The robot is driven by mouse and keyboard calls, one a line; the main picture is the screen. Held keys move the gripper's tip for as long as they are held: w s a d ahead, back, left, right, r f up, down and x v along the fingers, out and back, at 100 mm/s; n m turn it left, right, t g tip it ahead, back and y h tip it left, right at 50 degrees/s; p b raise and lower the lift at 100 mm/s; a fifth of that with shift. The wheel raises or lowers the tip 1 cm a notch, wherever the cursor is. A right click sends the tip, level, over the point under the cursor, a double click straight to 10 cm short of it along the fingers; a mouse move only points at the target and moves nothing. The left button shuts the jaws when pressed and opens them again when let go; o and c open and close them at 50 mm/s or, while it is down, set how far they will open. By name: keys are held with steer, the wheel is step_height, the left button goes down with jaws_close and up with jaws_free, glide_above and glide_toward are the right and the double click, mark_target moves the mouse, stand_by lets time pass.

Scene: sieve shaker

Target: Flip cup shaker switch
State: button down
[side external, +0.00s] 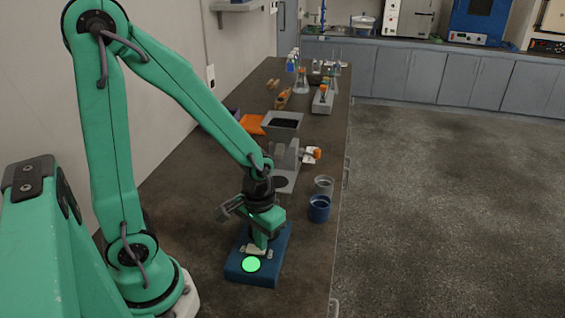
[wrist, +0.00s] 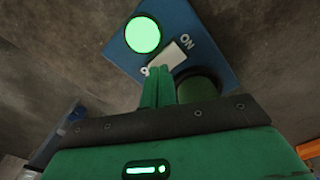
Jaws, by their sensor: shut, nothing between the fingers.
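The blue shaker base (side external: 237,272) stands on the bench below my gripper (side external: 262,244). A round light on it glows green (side external: 251,265). In the wrist view the base (wrist: 190,20) carries the green light (wrist: 142,35), a pale rocker switch (wrist: 170,56) and white lettering that reads ON on one side. The other lettering is partly hidden by my fingers. My gripper (wrist: 157,72) is shut and empty, its tips at or just over the switch edge opposite ON. I cannot tell whether they touch. A dark round cup seat (wrist: 198,88) is partly hidden behind the fingers.
A blue cup (side external: 319,209) and a clear beaker (side external: 324,185) stand right of the base. A grey device (side external: 287,165) and a grey tray (side external: 282,121) are farther back, with flasks (side external: 301,82) beyond. The bench's right edge is close to the cups.

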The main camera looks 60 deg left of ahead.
steer(key=shift+f, duration=0.2)
steer(key=shift+r, duration=3.55)
step_height(320, 180, up, 13)
steer(key=s+m+t, duration=0.2)
steer(key=m+t, duration=0.1)
steer(key=t, duration=0.2)
steer(key=shift+s+a+f+t, duration=0.2)
steer(key=shift+s+a+t, duration=0.1)
steer(key=shift+a, duration=0.05)
